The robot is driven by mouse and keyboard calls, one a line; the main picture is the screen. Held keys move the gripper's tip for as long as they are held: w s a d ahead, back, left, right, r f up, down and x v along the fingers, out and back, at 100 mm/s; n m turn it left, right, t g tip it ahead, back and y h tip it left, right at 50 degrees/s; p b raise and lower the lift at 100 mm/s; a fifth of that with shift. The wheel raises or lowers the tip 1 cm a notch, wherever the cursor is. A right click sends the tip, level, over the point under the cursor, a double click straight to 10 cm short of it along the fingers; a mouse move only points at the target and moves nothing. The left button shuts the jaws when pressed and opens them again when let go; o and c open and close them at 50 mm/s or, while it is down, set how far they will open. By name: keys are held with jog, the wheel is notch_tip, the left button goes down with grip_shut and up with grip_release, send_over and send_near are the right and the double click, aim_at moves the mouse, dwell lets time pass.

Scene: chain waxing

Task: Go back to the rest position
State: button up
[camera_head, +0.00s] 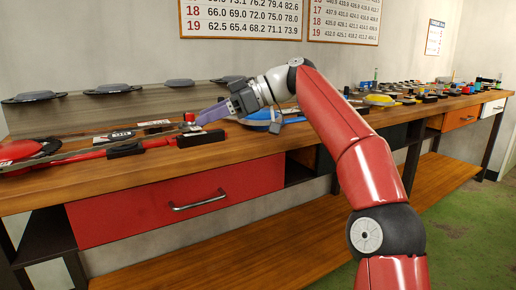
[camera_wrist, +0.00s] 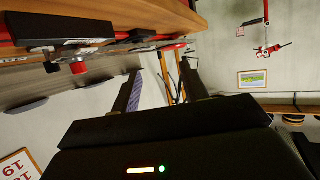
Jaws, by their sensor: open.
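My gripper (camera_head: 208,113) is over the wooden workbench (camera_head: 140,177), its purple-grey fingers pointing left and slightly down. In the wrist view my gripper (camera_wrist: 163,78) shows two fingers standing apart with nothing held between them. A small red knob (camera_head: 189,118) is close to the fingertips in the head view; I cannot tell whether they touch. In the wrist view a red knob (camera_wrist: 78,68) appears off to the left, clear of the fingers. My red arm reaches in from the lower right and is bent over the bench.
A long red tool (camera_head: 95,153) and black blocks (camera_head: 203,138) lie on the left of the bench. A blue item (camera_head: 262,117) sits just beneath my wrist. Several tools crowd the right end. A closed red drawer (camera_head: 150,205) is below; green floor (camera_head: 455,230) is open at right.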

jog(key=s+d+f+m+t+h, duration=0.1)
jog(key=s+f+m+t+h, duration=0.3)
jog(key=s+f+m+h, duration=0.45)
jog(key=s+d+f+m+t+h, duration=0.1)
jog(key=s+d+f+m, duration=0.4)
jog(key=s+d+f, duration=0.5)
jog(key=s+d+f+m+t+h, duration=0.1)
jog(key=s+d+f+m+h, duration=0.3)
jog(key=s+d+f, duration=0.6)
jog(key=d+f+m, duration=0.1)
jog(key=d, duration=0.3)
jog(key=shift+s+d+t, duration=0.3)
jog(key=shift+s+t, duration=0.05)
jog(key=shift+t, duration=0.05)
